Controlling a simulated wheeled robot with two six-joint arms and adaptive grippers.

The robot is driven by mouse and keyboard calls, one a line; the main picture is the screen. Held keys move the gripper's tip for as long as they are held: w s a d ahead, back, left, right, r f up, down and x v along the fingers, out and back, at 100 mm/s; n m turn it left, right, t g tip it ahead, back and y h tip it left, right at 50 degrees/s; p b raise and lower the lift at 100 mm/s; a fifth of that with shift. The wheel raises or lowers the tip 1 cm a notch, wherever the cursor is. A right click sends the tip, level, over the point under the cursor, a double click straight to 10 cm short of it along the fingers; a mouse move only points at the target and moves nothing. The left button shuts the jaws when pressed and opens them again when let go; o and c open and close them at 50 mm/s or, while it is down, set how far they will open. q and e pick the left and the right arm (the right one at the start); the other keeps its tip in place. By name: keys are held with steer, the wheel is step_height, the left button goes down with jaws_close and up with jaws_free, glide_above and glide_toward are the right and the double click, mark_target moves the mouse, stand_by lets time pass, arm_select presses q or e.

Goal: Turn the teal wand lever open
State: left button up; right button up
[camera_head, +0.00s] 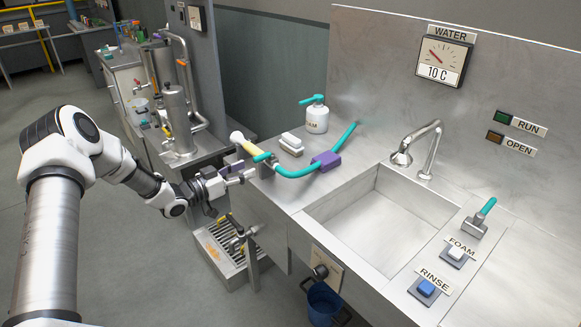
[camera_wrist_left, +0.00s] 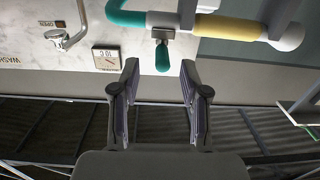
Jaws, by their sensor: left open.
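The wand (camera_head: 243,144) has a yellow grip, a white round end and a teal hose with a purple sleeve, and lies at the left edge of the steel counter. Its small teal lever (camera_wrist_left: 162,57) hangs from a grey block on the wand in the left wrist view; it also shows beside the yellow grip in the head view (camera_head: 262,157). My left gripper (camera_head: 240,178) is open and empty at the counter's left edge, close to the lever. In the wrist view, the lever's tip appears between the open fingertips (camera_wrist_left: 158,68); contact cannot be told. My right gripper is out of view.
A sink (camera_head: 375,215) with a faucet (camera_head: 428,150) fills the counter's middle. A soap bottle (camera_head: 316,117) and a white block (camera_head: 291,141) stand behind the wand. Another teal-handled valve (camera_head: 485,212) is at the right. A drain grate (camera_head: 222,250) lies below my gripper.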

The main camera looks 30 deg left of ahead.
mark_target(262, 157)
arm_select(q)
steer(key=shift+w+a+r+m, duration=0.2)
steer(key=shift+w+r+m, duration=0.15)
steer(key=shift+r, duration=0.25)
steer(key=x, duration=0.7)
steer(key=shift+d, duration=0.1)
steer(key=shift+r, duration=0.1)
jaws_close()
